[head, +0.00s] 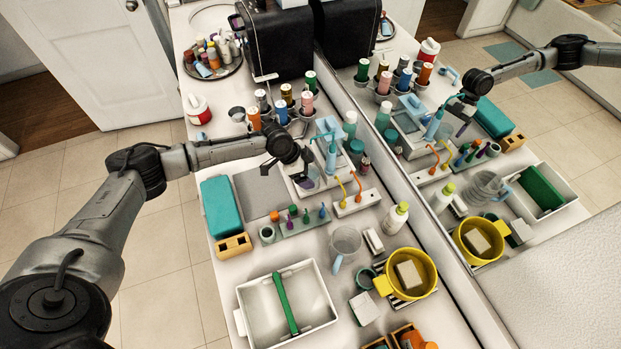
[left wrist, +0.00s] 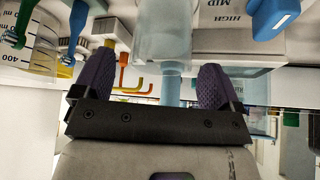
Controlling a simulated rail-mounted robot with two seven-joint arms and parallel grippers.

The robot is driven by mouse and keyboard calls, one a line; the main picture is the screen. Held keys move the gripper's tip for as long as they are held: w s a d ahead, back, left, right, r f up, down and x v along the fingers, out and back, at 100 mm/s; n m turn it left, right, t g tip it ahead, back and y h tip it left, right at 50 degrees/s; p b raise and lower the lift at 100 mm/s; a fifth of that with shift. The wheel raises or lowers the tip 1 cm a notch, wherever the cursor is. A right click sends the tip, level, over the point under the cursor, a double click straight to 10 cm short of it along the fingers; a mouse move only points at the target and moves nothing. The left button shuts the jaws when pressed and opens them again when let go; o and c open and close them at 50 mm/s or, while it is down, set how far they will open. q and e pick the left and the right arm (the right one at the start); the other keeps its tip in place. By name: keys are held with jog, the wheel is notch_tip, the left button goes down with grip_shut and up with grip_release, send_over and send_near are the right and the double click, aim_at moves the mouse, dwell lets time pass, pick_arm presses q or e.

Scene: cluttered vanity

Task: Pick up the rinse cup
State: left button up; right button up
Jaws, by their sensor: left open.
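My left gripper (head: 304,178) is over the middle of the counter, beside the white appliance. In the left wrist view its two purple fingers (left wrist: 156,72) are apart, with nothing clamped between them. A translucent pale-blue cup-like vessel (left wrist: 178,38), which looks like the rinse cup, is just beyond the fingertips, in line with the gap. I see no finger touching it. In the head view the gripper hides most of that spot. A larger clear measuring jug (head: 345,242) with a blue handle stands nearer the front. My right gripper is not in view.
A mirror along the right reflects the counter and my left arm. Bottles stand behind the gripper. A toothbrush rack (head: 300,224) and hook stand (head: 356,203) are close in front. A white tray (head: 246,312) and yellow bucket (head: 428,268) are at the front.

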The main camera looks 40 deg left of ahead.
pick_arm(q)
jog(key=shift+x, duration=0.95)
jog(key=shift+c, duration=0.2)
jog(key=c, duration=1.1)
jog(key=shift+r, duration=0.15)
